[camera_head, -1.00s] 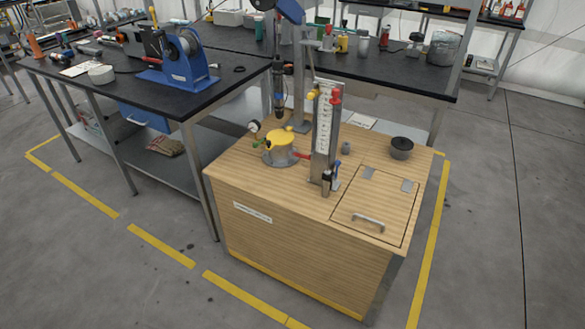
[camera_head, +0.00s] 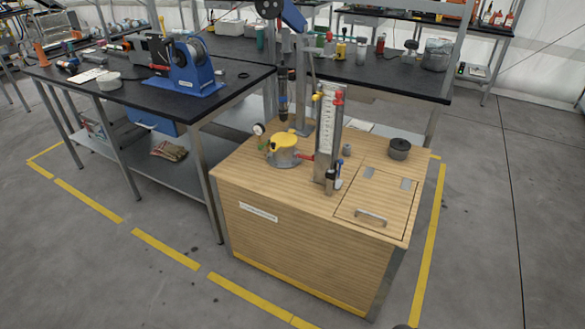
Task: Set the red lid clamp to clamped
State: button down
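A pot with a yellow lid (camera_head: 284,141) stands on the wooden cabinet top. A small red lever (camera_head: 305,157), which looks like the lid clamp, sticks out from the pot's right side towards the upright column. It is too small here to tell whether it is clamped. A round gauge (camera_head: 259,129) and a small green part (camera_head: 262,146) sit at the pot's left. My gripper is not in view.
A tall column with a white scale (camera_head: 329,122) stands right of the pot, with red and yellow knobs at its top. A black round container (camera_head: 399,149) and a handled hatch (camera_head: 375,204) are further right. Black workbenches (camera_head: 142,95) stand behind and left. The floor in front is clear.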

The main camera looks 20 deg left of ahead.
aim_at(312, 158)
jog(key=u, duration=0.05)
jog(key=k, duration=0.2)
jog(key=u, duration=2.5)
jog(key=k, duration=0.65)
jog(key=z, duration=0.25)
jog(key=i, duration=1.45)
jog(key=u, duration=0.1)
